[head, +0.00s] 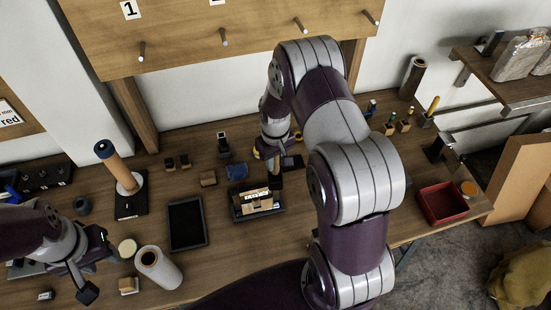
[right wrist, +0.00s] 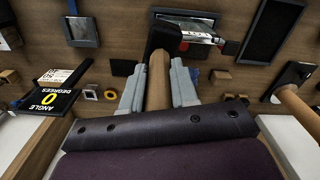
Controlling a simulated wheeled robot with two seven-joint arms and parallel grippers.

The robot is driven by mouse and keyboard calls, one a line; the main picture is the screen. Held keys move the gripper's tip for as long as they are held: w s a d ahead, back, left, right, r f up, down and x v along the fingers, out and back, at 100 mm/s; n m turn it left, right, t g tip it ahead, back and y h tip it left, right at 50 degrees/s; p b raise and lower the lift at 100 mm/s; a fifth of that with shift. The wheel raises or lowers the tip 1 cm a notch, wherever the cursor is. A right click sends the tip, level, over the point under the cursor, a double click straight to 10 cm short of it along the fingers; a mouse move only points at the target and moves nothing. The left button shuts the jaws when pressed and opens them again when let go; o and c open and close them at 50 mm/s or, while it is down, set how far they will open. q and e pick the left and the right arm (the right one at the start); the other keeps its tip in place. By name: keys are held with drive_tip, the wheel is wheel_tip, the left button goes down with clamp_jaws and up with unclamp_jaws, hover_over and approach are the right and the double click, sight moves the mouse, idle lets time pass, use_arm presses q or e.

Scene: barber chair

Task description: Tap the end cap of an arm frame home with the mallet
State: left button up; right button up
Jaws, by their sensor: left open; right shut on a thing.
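My right gripper (head: 270,145) is shut on the wooden handle of the mallet (right wrist: 158,80). In the right wrist view the dark mallet head (right wrist: 167,36) is beyond the fingers (right wrist: 158,92), over or close to a shiny metal piece (right wrist: 200,36), seemingly the arm frame. In the head view a black holder (head: 257,213) with a pale piece in it stands just below my right gripper. I cannot tell whether the mallet touches it, and I cannot make out the end cap. My left gripper (head: 98,262) is open and empty at the lower left.
A black tray (head: 188,223) and a white roll (head: 158,267) lie between my left gripper and the holder. A wooden-handled tool (head: 118,165) stands on a black base. A red bin (head: 442,203) is at the right edge. A pegboard (head: 220,35) overhangs the back.

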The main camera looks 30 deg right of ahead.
drive_tip(key=shift+f, duration=0.25)
wheel_tip(320, 180, up, 6)
drive_tip(key=p, duration=0.5)
drive_tip(key=shift+r, duration=0.15)
idle(0.3)
